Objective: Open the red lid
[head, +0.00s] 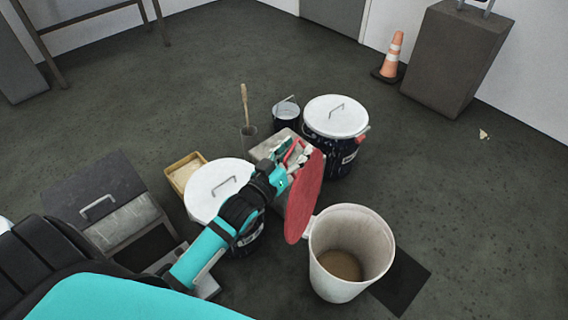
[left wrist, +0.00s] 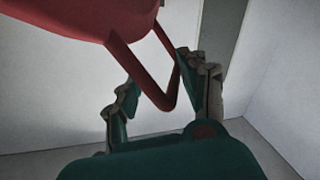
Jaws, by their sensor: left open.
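The red lid (head: 306,195) stands raised nearly on edge at the left rim of a white bin (head: 326,280), whose mouth is open with brown contents at the bottom. The lid also shows at the top of the left wrist view (left wrist: 85,14). My left gripper (head: 291,157) is at the lid's left face, beside its red handle. In the left wrist view, the V-shaped handle (left wrist: 146,78) lies between the two spread fingers of my left gripper (left wrist: 158,84); I cannot tell whether they touch it. My right gripper is not in view.
White-lidded buckets (head: 336,117) and (head: 215,184) stand behind and left of the bin. A yellow tray (head: 184,172), a small pot (head: 286,111) and a grey box (head: 105,195) are near. A cone (head: 391,60) stands by a brown block (head: 455,55). The right floor is mostly clear.

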